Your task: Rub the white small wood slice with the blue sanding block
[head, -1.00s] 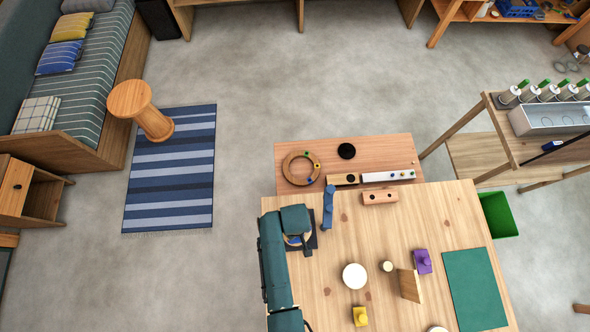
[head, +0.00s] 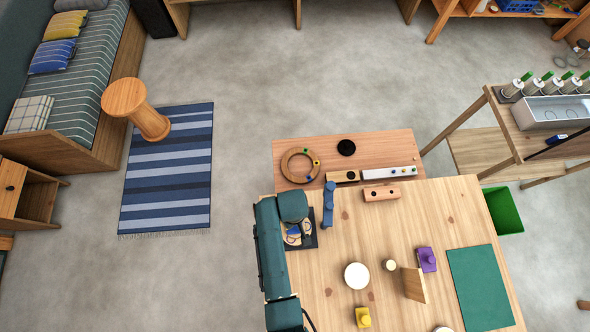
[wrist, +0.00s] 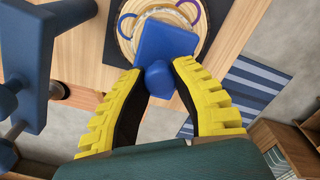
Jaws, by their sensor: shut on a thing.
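My gripper (wrist: 158,88), with yellow ribbed fingers, is shut on the knob of the blue sanding block (wrist: 167,42). The block's flat square base covers part of a round pale wood slice (wrist: 128,42) with a brown rim and coloured arcs. The slice lies on a dark square mat (wrist: 118,42). I cannot tell whether block and slice touch. In the head view the slice (head: 306,229) and mat (head: 311,243) show beside my arm at the table's left edge.
A blue upright fixture (head: 328,205) stands right of the mat. Purple (head: 427,260) and yellow (head: 363,317) knobbed blocks, a small cream disc (head: 389,265), a wooden wedge (head: 414,285) and a green mat (head: 480,287) lie to the right.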

